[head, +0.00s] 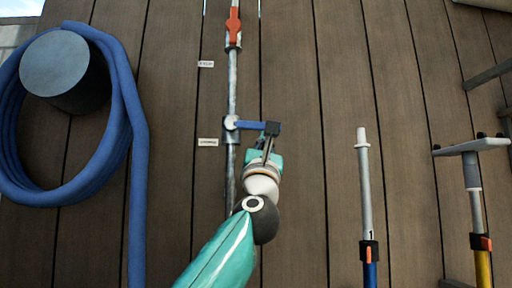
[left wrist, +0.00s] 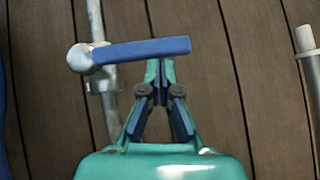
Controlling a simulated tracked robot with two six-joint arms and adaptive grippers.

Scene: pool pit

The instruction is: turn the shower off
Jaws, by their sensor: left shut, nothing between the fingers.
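A blue lever (head: 250,125) sits on a valve (head: 231,123) on the grey vertical pipe. The lever lies level, pointing right, across the pipe. A small white label (head: 207,142), too small to read surely, is left of this valve. My left gripper (head: 270,130) is shut and empty at the lever's free end. In the left wrist view the blue lever (left wrist: 145,50) crosses above the left gripper's closed fingers (left wrist: 158,75), whose tips are at or just behind its lower edge; I cannot tell whether they touch. My right gripper is not in view.
Higher on the same pipe is an orange lever (head: 233,27), in line with the pipe, with its own label (head: 206,64). A blue hose (head: 130,110) hangs coiled on a grey drum (head: 55,68) at left. Poles (head: 365,200) stand at right against the wooden wall (head: 300,60).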

